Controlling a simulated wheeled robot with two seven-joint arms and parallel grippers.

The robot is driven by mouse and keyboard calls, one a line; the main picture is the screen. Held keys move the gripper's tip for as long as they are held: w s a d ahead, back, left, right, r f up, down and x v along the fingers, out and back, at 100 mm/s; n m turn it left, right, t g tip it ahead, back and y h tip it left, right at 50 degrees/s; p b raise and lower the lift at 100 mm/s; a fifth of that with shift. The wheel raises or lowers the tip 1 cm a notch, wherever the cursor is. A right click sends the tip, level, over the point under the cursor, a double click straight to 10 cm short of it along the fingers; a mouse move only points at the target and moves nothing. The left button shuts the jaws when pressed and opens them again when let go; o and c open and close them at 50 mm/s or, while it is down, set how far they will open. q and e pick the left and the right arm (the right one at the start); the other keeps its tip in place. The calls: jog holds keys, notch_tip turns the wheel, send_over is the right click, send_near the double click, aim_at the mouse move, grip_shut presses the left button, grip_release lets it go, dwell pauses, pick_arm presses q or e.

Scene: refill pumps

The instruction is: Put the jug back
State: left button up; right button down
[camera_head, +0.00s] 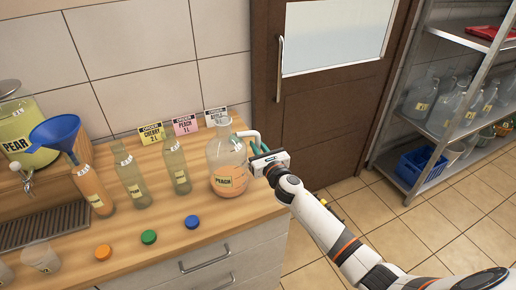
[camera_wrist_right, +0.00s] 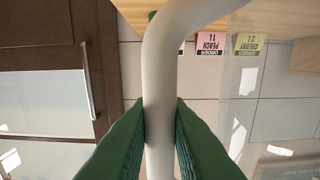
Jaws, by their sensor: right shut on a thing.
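The glass jug (camera_head: 226,160) has a "PEACH" label and orange-pink liquid low inside. It is upright at the right end of the wooden counter (camera_head: 150,255); I cannot tell whether its base touches the wood. My right gripper (camera_head: 258,150) reaches in from the right and is shut on the jug's white handle. In the right wrist view the handle (camera_wrist_right: 160,110) runs between the green fingers of the gripper (camera_wrist_right: 160,130). My left gripper is out of view.
A bottle with a blue funnel (camera_head: 55,131) and two other bottles (camera_head: 131,181) stand left of the jug. Three coloured caps (camera_head: 148,237) lie in front. Order cards (camera_head: 185,125) stand behind. A metal rack (camera_head: 440,150) at right holds several jugs and a blue crate (camera_head: 420,168).

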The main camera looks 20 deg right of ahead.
jog(key=shift+r, duration=0.1)
jog(key=c, duration=1.8)
grip_release()
jog(key=o, duration=0.4)
jog(key=shift+s+d+b, duration=0.15)
jog(key=shift+s+b, duration=0.15)
jog(key=shift+s, duration=2.75)
jog(key=shift+s+d+b, duration=0.1)
jog(key=shift+s+b, duration=0.15)
jog(key=shift+s, duration=2.75)
